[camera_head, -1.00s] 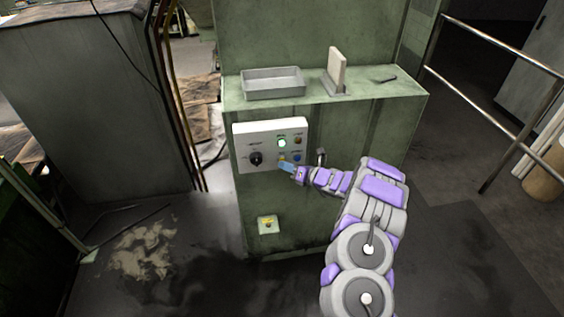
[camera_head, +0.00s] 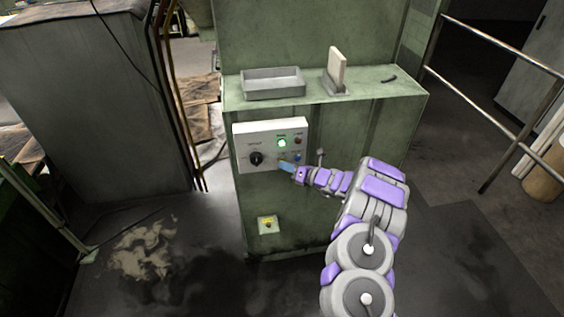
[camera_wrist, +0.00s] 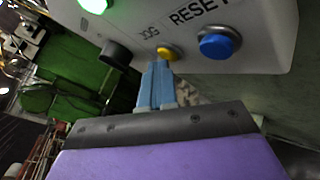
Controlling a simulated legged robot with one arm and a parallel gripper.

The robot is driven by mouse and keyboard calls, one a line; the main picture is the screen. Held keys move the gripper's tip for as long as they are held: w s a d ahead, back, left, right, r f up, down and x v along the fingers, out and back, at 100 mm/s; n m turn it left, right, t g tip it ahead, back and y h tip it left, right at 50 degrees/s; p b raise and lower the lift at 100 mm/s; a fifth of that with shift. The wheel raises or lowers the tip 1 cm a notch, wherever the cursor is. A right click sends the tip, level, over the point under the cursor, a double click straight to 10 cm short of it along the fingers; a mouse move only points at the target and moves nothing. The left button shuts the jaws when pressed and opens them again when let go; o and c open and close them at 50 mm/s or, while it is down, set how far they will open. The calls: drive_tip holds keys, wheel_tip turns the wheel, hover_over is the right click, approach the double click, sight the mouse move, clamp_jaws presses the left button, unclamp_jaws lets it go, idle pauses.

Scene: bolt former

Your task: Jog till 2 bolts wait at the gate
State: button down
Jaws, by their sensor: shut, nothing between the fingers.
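A white control panel (camera_head: 243,136) is on the front of the green machine. In the wrist view it has a yellow button (camera_wrist: 168,53) beside the word JOG, a blue button (camera_wrist: 219,43) beside the word RESET, a black knob (camera_wrist: 115,54) and a lit green lamp (camera_wrist: 93,5). My gripper (camera_head: 283,165) is at the panel's lower edge. Its blue fingers (camera_wrist: 158,62) are shut and empty, with their tips at the yellow button and partly over it. I cannot tell whether they press it. I cannot make out any bolts or the gate.
A grey tray (camera_head: 273,95) stands on the machine's ledge, with a pale upright plate (camera_head: 337,68) and a small dark piece (camera_head: 389,80) to its right. A metal railing (camera_head: 500,55) is at right.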

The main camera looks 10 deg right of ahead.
drive_tip(key=shift+s, duration=3.3)
